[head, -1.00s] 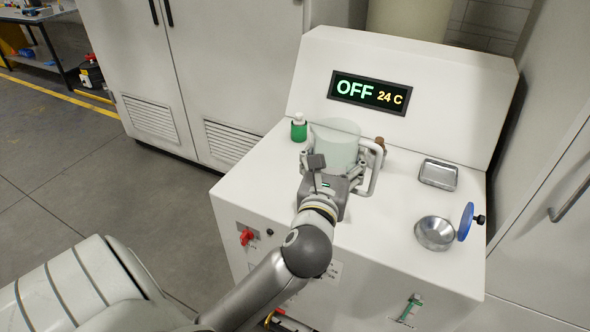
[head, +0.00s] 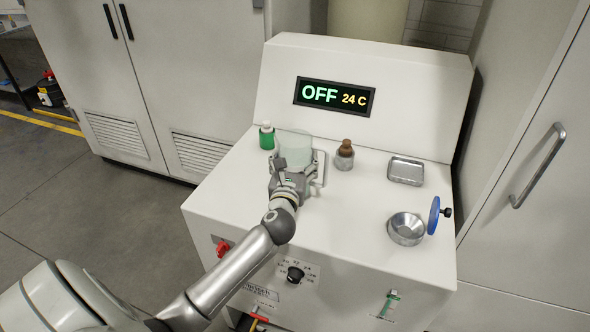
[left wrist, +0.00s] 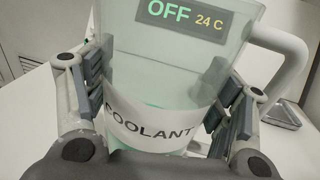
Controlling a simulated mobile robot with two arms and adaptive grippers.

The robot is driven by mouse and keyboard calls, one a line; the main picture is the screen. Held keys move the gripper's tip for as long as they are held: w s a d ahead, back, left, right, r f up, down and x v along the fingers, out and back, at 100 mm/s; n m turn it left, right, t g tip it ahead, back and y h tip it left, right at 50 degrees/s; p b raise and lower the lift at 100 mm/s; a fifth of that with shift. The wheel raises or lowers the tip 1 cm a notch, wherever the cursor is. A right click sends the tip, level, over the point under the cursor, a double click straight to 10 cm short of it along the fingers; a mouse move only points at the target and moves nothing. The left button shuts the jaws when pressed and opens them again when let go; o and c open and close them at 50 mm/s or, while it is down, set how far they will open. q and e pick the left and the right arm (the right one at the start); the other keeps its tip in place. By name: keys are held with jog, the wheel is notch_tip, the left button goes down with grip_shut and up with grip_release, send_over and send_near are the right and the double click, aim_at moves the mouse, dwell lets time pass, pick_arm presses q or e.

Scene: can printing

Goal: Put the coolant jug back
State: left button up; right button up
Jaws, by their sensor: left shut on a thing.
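The coolant jug (head: 295,148) is pale, translucent and upright over the back left of the white machine's top (head: 348,205). In the left wrist view the jug (left wrist: 180,75) has a white COOLANT label, green liquid low inside and a white handle at right. My left gripper (head: 291,166) is shut around the jug's sides, with a finger pad on each side. The jug's base is hidden by the gripper, so I cannot tell whether it touches the top. My right gripper is not in view.
A green bottle (head: 267,137) stands just left of the jug; a brown-topped container (head: 344,155) stands to its right. The display (head: 335,97) reads OFF, 24 C.

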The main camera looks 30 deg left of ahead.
pick_arm(q)
notch_tip(320, 180, down, 2)
jog(key=shift+a+f, duration=0.1)
jog(key=shift+f, duration=0.4)
jog(key=shift+f, duration=0.15)
jog(key=o, duration=1.8)
jog(key=shift+r, duration=0.2)
jog(key=shift+b+v, duration=1.05)
jog(key=shift+v, duration=5)
